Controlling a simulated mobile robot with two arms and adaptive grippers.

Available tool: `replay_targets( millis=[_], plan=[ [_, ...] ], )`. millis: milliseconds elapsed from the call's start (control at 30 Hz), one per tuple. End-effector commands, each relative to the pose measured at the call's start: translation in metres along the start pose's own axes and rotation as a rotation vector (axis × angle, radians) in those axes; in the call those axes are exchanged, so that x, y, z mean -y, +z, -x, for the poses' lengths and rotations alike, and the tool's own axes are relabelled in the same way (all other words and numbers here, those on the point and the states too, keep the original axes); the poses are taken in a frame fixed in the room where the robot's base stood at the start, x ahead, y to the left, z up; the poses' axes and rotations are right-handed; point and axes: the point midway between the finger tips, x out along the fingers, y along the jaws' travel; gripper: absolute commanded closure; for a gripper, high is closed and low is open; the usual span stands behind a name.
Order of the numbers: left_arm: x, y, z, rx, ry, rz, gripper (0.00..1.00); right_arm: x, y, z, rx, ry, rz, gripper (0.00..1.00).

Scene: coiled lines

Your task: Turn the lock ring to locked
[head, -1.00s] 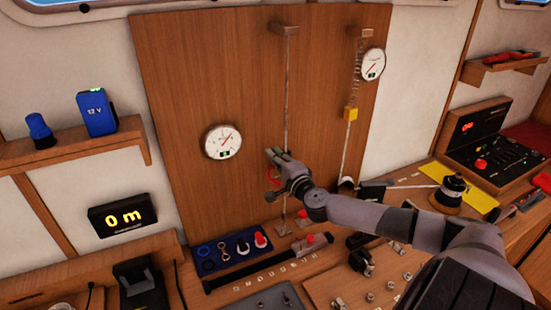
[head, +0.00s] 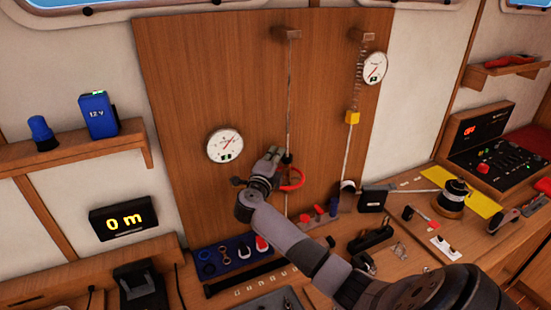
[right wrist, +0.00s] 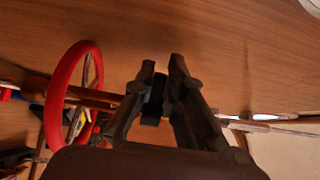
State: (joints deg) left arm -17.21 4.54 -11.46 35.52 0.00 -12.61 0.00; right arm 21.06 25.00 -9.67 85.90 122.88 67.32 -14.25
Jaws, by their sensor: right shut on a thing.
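A thin upright line hangs down the wooden panel from a bracket (head: 288,33). On it, in the head view, are a small dark collar (head: 287,158) and, just below, a red ring (head: 296,180), partly hidden by my right gripper (head: 274,155). In the right wrist view the red ring (right wrist: 55,95) is left of my right gripper (right wrist: 162,75). Its fingers are shut on the dark collar (right wrist: 153,108), which shows between them. I cannot tell which part is the lock ring or read any locked mark. My left gripper is out of view.
A gauge (head: 225,146) is on the panel left of the line. A second line with a yellow block (head: 352,117) hangs to the right. Below stand a blue tray (head: 214,270) and several small fittings on the bench.

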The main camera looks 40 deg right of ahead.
Motion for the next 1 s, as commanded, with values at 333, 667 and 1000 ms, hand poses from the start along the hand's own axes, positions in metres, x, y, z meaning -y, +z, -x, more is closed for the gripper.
replay_targets(
  millis=[333, 667, 1000],
  plan=[
    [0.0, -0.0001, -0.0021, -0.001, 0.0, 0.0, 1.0, -0.0101, -0.0005, -0.0003, -0.068, 0.018, 0.004, 1.0],
    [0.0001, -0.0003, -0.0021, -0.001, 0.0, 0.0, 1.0, -0.0106, -0.001, -0.0004, -0.071, 0.019, 0.004, 1.0],
    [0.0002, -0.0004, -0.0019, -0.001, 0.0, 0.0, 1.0, -0.0067, -0.001, -0.0013, -0.07, 0.011, 0.002, 0.7]
  ],
)
